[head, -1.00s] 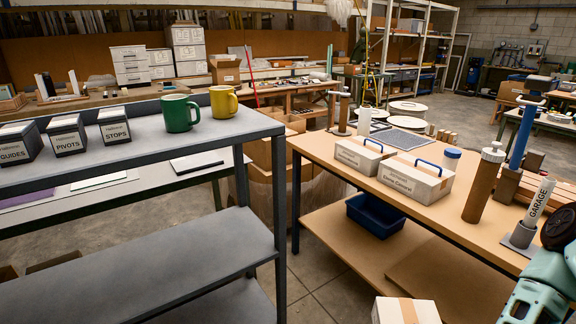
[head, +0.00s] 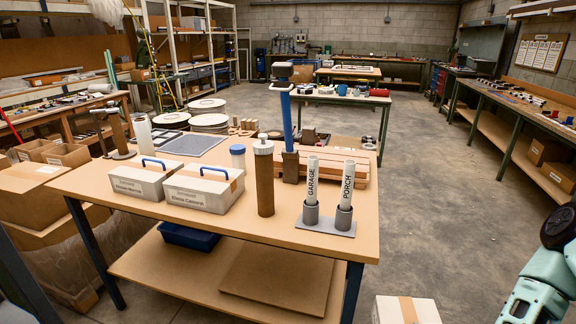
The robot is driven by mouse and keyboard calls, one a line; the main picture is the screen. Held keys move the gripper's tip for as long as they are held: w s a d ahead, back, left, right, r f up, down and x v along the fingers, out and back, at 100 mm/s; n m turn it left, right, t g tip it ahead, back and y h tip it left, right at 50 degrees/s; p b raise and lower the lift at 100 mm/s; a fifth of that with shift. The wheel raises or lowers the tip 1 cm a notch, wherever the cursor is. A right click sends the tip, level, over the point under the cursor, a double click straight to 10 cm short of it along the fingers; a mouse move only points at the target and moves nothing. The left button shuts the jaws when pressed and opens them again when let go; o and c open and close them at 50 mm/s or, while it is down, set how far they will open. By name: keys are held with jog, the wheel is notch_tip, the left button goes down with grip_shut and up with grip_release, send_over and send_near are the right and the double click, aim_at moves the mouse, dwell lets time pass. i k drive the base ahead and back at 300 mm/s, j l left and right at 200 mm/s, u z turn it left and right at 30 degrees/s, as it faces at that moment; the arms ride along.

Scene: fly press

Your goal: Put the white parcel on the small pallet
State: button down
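The white parcel (head: 392,312), a white box with a strip of brown tape, shows at the bottom edge of the head view; its lower part is cut off. It keeps the same place in the picture while the view turns, so it moves with me. My teal arm is at the lower right, but my gripper is out of view, so its hold on the parcel cannot be seen. A low stack of reddish wooden slats (head: 345,174), which looks like the small pallet, lies at the right back of the wooden table, partly behind a blue-handled tool. Its top looks mostly bare.
The wooden table (head: 250,222) also holds two white cases (head: 205,188), a brown cylinder (head: 265,180), the blue-handled tool (head: 287,120) and two labelled tubes (head: 328,205) in a grey holder. Open floor (head: 450,210) lies to the table's right.

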aim_at(318, 155)
jog(key=z, duration=1.35)
jog(key=i+l+z, duration=0.1)
jog(key=i+z, duration=0.55)
jog(key=i+u, duration=0.3)
jog(key=i, duration=0.15)
jog(key=i+u, duration=0.35)
jog(key=i, duration=0.15)
jog(key=i+j+u, duration=0.1)
jog(key=i+u, duration=0.3)
jog(key=i, duration=0.15)
jog(key=i+u, duration=0.4)
jog(key=i, duration=2.55)
jog(key=i+u, duration=0.25)
jog(key=i, duration=0.3)
jog(key=i+l+u, duration=0.25)
jog(key=i, duration=0.25)
jog(key=i+j+u, duration=0.1)
jog(key=i+u, duration=0.15)
jog(key=u, duration=0.15)
jog(key=i+u, duration=0.25)
jog(key=u, duration=0.2)
jog(key=i+u, duration=0.25)
jog(key=u, duration=0.15)
